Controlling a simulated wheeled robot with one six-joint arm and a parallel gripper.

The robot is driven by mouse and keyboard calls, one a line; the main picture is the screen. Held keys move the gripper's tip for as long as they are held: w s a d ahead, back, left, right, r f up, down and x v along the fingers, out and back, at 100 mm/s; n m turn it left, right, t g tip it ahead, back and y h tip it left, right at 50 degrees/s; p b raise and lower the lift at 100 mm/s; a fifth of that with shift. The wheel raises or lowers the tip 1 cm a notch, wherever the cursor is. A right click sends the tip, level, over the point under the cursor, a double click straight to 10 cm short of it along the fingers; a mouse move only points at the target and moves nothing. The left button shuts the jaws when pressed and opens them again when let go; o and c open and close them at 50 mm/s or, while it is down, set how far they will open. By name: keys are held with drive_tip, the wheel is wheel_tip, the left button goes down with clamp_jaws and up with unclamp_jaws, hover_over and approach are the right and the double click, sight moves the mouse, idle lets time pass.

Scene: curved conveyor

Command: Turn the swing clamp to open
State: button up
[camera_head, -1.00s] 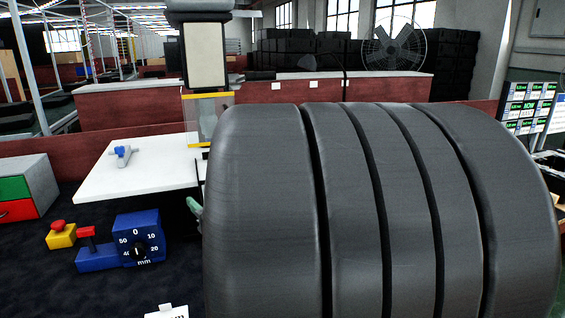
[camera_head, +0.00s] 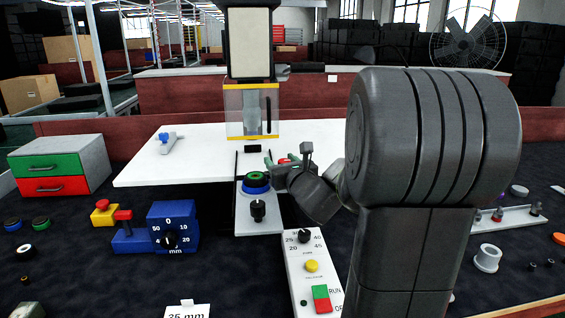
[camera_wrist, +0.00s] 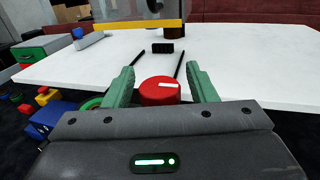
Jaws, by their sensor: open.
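A round red cap with a white bar (camera_wrist: 160,91) shows between my gripper's green fingers in the wrist view. In the head view, part of this red cap (camera_head: 283,161) shows beside the fingers. I cannot tell whether it is the swing clamp's top. My gripper (camera_wrist: 163,82) is open, with one finger on each side of the cap; contact is not clear. In the head view my gripper (camera_head: 268,161) is at the white table's front edge, partly hidden by my arm. A grey piece with a blue knob (camera_head: 168,142) lies on the white table (camera_head: 200,160).
A grey plate with a green-and-blue ring (camera_head: 256,182) and black knob (camera_head: 258,210) is left of my gripper. A white control panel (camera_head: 312,270) stands in front. A blue dial box (camera_head: 172,228) and drawers (camera_head: 55,170) are left. A yellow-edged clear guard (camera_head: 250,112) stands behind.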

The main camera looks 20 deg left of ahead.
drive_tip(key=c, duration=1)
